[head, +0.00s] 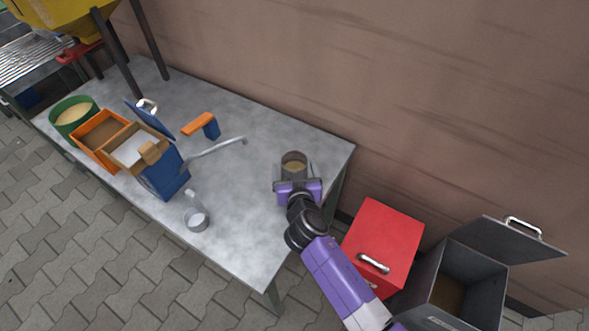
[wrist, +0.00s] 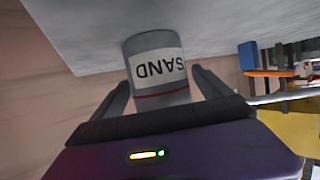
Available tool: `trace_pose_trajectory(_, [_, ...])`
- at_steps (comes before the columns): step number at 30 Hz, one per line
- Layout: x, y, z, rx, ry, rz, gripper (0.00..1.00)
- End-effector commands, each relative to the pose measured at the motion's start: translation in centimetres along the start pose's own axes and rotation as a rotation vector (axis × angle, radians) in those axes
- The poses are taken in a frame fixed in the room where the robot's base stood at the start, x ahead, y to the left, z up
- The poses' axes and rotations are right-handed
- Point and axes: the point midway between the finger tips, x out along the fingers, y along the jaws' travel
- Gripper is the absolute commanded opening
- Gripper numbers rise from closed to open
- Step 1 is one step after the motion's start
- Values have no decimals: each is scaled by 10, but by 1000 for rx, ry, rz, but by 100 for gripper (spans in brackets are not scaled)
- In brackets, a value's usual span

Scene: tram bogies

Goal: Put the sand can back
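The sand can (head: 294,158) is a grey, open-topped cylinder with brown content, near the right end of the metal table. In the wrist view, which is upside down, the can (wrist: 153,62) shows a white label reading SAND with a red line, and its base appears to be on the table top. My gripper (head: 296,176) is around the can, with one finger on each side. In the wrist view my gripper (wrist: 163,88) shows a gap between the can and the right finger, so it looks open. Contact at the left finger is hard to tell.
The table (head: 245,205) is clear around the can. A glass cup (head: 196,220), a blue box (head: 165,178), an orange-handled tool (head: 199,124), an orange bin (head: 92,148) and a green tub (head: 74,132) stand left. A red lidded box (head: 382,238) and an open grey bin (head: 474,263) are right.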

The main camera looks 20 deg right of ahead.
Motion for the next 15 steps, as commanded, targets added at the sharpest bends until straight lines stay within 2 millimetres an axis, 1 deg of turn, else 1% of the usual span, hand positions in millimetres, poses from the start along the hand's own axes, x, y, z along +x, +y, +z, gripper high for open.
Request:
trace_pose_trajectory(5, [0, 0, -1, 0, 0, 0, 88])
trace_pose_trajectory(8, [-2, 0, -5, 0, 0, 0, 88])
trace_pose_trajectory(11, [-14, 0, -2, -2, 1, -1, 88])
trace_pose_trajectory(15, [-41, 1, -2, -3, 0, 0, 88])
